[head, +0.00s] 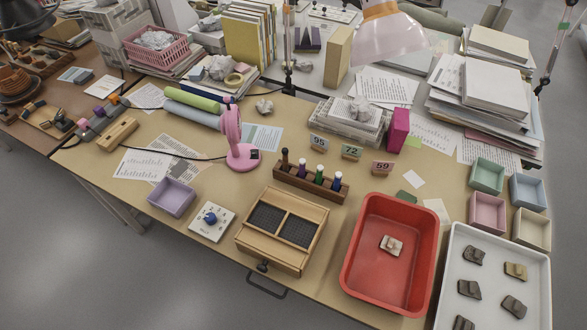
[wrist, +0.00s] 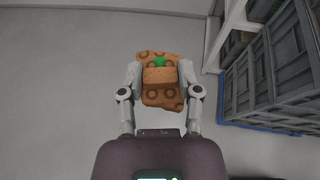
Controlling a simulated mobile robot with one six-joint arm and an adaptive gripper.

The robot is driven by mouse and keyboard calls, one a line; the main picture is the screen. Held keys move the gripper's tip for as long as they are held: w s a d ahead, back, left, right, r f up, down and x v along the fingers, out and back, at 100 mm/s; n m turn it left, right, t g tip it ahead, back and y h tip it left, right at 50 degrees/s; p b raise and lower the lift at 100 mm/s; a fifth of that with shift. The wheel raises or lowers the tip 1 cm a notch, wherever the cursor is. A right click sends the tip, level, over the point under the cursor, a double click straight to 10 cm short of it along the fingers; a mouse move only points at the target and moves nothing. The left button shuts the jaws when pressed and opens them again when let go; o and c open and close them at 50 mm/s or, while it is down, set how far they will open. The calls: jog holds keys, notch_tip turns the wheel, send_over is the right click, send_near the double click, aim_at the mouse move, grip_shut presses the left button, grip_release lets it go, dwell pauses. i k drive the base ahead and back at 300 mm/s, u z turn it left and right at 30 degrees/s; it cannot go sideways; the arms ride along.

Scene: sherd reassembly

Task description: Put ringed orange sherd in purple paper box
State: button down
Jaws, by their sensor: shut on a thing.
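My gripper (wrist: 160,78) is shut on the ringed orange sherd (wrist: 162,98) in the wrist view. The sherd has dark ring marks and a green spot, and sits between the two fingers, partly covered by them. Bare grey floor shows behind it. The purple paper box (head: 172,196) stands open at the left front of the table in the head view, and looks empty. My gripper and the sherd do not show in the head view, so their distance from the box cannot be told.
A white switch box (head: 212,222) and a pink fan (head: 240,150) stand near the purple box. A red basin (head: 356,270) holds one pale sherd; a white tray (head: 492,240) holds several dark ones. Grey crates (wrist: 275,80) stand at the right in the wrist view.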

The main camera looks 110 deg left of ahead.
aim_at(174, 199)
jog(key=z, duration=0.05)
jog(key=k, duration=0.1)
jog(key=u, duration=3.4)
jog(key=k, duration=0.15)
jog(key=u, duration=1.75)
